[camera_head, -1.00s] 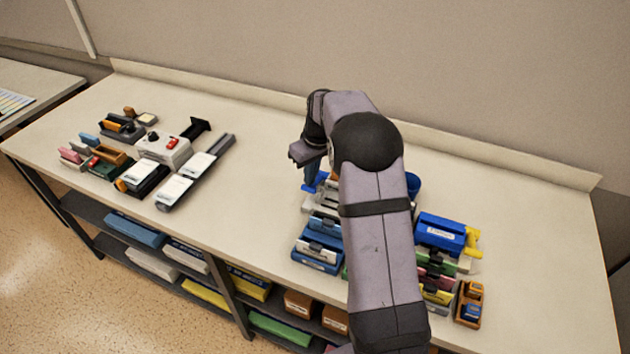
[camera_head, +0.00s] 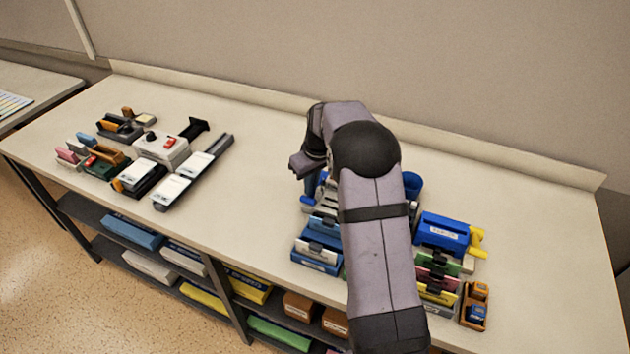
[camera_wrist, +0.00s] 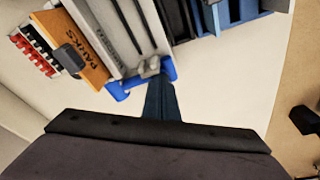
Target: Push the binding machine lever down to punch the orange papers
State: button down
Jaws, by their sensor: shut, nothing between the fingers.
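In the wrist view, the binding machine (camera_wrist: 137,35) shows as a long pale grey body with dark slots. A blue lever (camera_wrist: 121,88) crosses the machine's near end. My gripper (camera_wrist: 155,84) is shut and empty, its blue-grey fingers at the lever by a small grey part. They look close to or touching it; I cannot tell which. In the head view, my gripper (camera_head: 310,188) is low at the machine's left end, and my arm hides much of the machine.
Blue trays (camera_head: 317,256) stand in front of the machine. A blue box (camera_head: 442,233) with a yellow handle and an orange holder (camera_head: 475,304) are to the right. A white device (camera_head: 162,149) stands among office items at left. The counter middle (camera_head: 245,210) is clear.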

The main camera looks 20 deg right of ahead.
jog(key=w+p+v, duration=0.2)
jog(key=p+v, duration=0.6)
jog(key=v, duration=0.2)
jog(key=shift+a+r, duration=0.25)
jog(key=shift+r, duration=0.4)
dwell(0.6)
jog(key=s+a+f+m+b, duration=0.1)
jog(key=s+a, duration=0.2)
jog(key=s, duration=0.7)
jog(key=s+a+f+m+g+b, duration=0.1)
jog(key=s+a+f, duration=0.1)
jog(key=s, duration=0.9)
jog(key=s+a+f+m+g+b, duration=0.1)
jog(key=s+a, duration=0.3)
jog(key=s, duration=0.6)
jog(key=shift+s+a+f+h, duration=0.3)
jog(key=shift+a, duration=0.05)
